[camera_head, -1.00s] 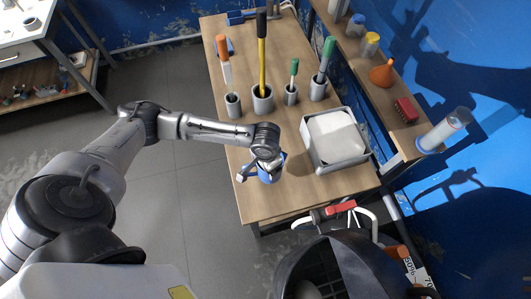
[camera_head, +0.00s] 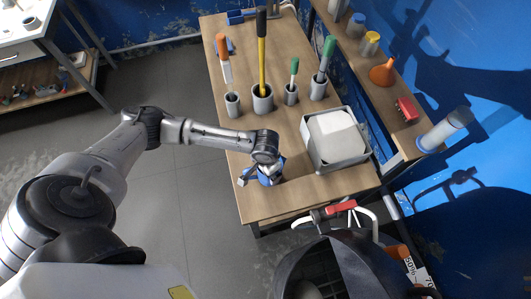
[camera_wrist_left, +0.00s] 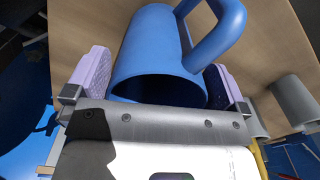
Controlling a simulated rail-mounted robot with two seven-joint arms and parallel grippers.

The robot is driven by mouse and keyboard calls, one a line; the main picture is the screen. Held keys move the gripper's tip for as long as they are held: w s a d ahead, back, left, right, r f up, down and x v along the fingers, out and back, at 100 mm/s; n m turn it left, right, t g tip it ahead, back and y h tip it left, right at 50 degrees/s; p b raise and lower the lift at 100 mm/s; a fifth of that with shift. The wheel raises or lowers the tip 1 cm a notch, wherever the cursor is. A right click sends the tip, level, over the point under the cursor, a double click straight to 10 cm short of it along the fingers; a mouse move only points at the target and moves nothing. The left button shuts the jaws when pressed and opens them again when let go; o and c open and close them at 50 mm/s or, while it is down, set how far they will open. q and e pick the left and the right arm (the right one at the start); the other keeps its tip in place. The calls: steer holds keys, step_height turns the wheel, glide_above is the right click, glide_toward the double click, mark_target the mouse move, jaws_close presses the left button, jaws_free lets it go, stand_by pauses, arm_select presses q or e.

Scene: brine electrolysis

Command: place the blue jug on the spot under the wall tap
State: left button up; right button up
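The blue jug (camera_head: 270,180) stands near the front edge of the wooden bench, mostly hidden by my left gripper in the head view. In the left wrist view the jug (camera_wrist_left: 155,50) shows its open mouth towards the palm and its handle at the upper right. My left gripper (camera_head: 262,178) is at the jug. Its pale purple finger pads (camera_wrist_left: 158,80) are spread wide on either side of the jug, with narrow gaps apparent. My right gripper is not seen. I cannot clearly make out the wall tap or the spot under it.
A grey tray (camera_head: 345,163) with a white block stands right of the jug on the bench (camera_head: 290,198). Grey cups (camera_head: 262,104) with upright tools stand behind. A red-handled fitting (camera_head: 341,206) and a dark round container (camera_head: 345,265) are in front. A shelf (camera_head: 385,90) runs along the right wall.

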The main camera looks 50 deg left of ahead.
arm_select(q)
step_height(320, 180, up, 12)
steer(key=p, duration=0.2)
steer(key=s+d+f+m+t+h, duration=0.2)
steer(key=s+d+f+t, duration=0.1)
steer(key=s+d, duration=0.7)
steer(key=shift+d+f+h, duration=0.15)
steer(key=shift+f+h, duration=0.2)
steer(key=shift+h, duration=0.05)
steer(key=s+a, duration=0.2)
steer(key=s+a+f+y, duration=0.1)
steer(key=s, duration=0.1)
steer(key=s+a+n+y, duration=0.1)
steer(key=s+a, duration=0.1)
steer(key=s, duration=0.1)
steer(key=shift+a+f+t, duration=0.15)
steer(key=shift+a+t, duration=0.15)
steer(key=shift+c, duration=0.5)
steer(key=shift+s+a+y, duration=0.3)
steer(key=c, duration=0.9)
steer(key=shift+f+b, duration=0.1)
steer(key=shift+b, duration=0.2)
